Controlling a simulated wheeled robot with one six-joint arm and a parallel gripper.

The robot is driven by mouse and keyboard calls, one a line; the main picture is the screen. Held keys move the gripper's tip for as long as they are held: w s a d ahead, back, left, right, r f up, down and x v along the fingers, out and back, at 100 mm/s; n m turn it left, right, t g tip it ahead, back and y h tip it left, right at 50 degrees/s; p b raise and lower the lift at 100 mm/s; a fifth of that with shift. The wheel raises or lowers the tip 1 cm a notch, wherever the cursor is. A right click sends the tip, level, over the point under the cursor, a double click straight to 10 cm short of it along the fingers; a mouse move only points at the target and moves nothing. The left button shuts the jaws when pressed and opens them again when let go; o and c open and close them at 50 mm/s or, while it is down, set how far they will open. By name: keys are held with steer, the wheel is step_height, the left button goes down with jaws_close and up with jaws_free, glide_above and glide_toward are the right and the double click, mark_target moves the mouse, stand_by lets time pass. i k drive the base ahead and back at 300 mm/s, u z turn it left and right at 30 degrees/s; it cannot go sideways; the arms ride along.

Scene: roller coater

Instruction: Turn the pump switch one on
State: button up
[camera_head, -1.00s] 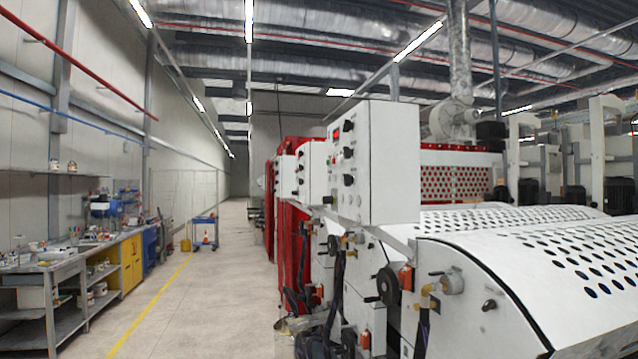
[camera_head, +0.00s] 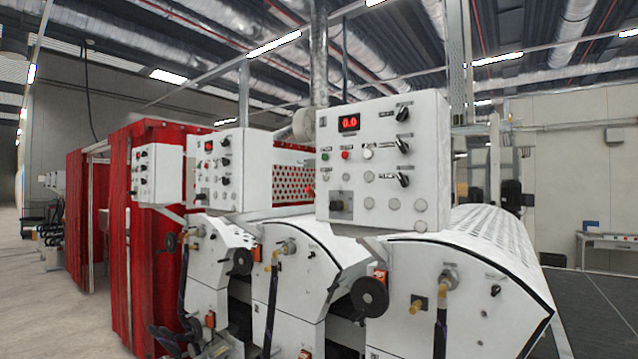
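The nearest white control panel (camera_head: 381,165) faces me in the head view, above a white coater unit. It has a red lit display (camera_head: 349,123) reading 0.0, three black rotary knobs (camera_head: 402,146) down its right side, a green button (camera_head: 325,156), a red button (camera_head: 346,155) and a white button (camera_head: 368,152). Several grey round fittings and a dark square switch fill its lower part. The labels are too small to read, so I cannot tell which control is pump switch one. Two similar panels, a middle one (camera_head: 217,172) and a farther one (camera_head: 156,174), stand to the left. My gripper is not in view.
Coater units with black handwheels (camera_head: 369,297) and brass valve fittings (camera_head: 447,281) stick out below the panels. Red curtains (camera_head: 147,245) hang at the left. Open floor (camera_head: 30,300) lies at the far left. A table (camera_head: 608,237) stands at the far right.

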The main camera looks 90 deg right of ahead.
mark_target(404, 179)
steer(key=i, duration=0.3)
steer(key=z, duration=3.15)
